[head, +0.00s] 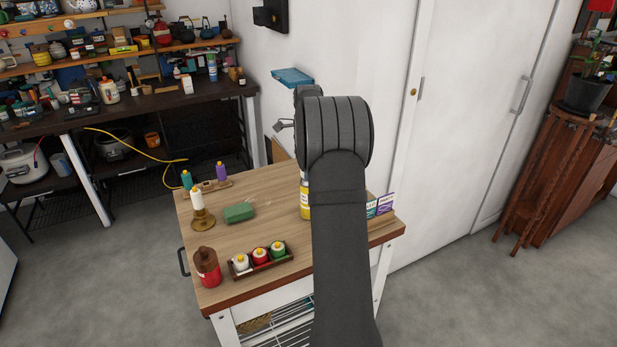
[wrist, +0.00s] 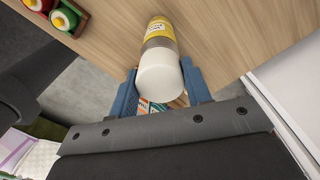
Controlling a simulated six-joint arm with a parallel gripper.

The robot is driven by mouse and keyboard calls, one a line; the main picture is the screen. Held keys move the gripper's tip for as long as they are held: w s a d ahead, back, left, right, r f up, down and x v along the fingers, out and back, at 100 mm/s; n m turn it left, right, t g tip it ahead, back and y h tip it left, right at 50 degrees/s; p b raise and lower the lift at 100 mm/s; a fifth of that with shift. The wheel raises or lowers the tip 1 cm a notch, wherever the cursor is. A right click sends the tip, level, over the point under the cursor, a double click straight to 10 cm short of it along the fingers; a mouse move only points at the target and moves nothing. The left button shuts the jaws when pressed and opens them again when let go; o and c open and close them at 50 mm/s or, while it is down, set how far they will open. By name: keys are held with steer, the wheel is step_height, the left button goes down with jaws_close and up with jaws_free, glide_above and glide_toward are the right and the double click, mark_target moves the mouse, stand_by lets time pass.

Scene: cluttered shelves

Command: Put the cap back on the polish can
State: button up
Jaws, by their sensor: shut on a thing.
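The polish can (head: 305,203) is yellow and stands on the wooden trolley top, mostly hidden behind my arm in the head view. In the wrist view the yellow can (wrist: 159,28) shows with a grey band at its upper part. The white cap (wrist: 160,78) lies in line with the can, overlapping the grey band. I cannot tell whether the cap touches the can or is a little above it. My gripper (wrist: 158,68) has its blue fingers on both sides of the cap, shut on it. The head view hides the gripper behind the arm.
Small cards (head: 384,204) stand at the right edge. A white cabinet (head: 470,120) is close behind.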

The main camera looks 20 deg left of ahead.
steer(key=shift+f, duration=0.35)
stand_by(0.7)
steer(key=o, duration=1.1)
steer(key=shift+c, duration=0.2)
step_height(320, 180, up, 17)
steer(key=shift+r, duration=0.2)
step_height(320, 180, down, 17)
steer(key=shift+f, duration=0.2)
steer(key=shift+r, duration=0.2)
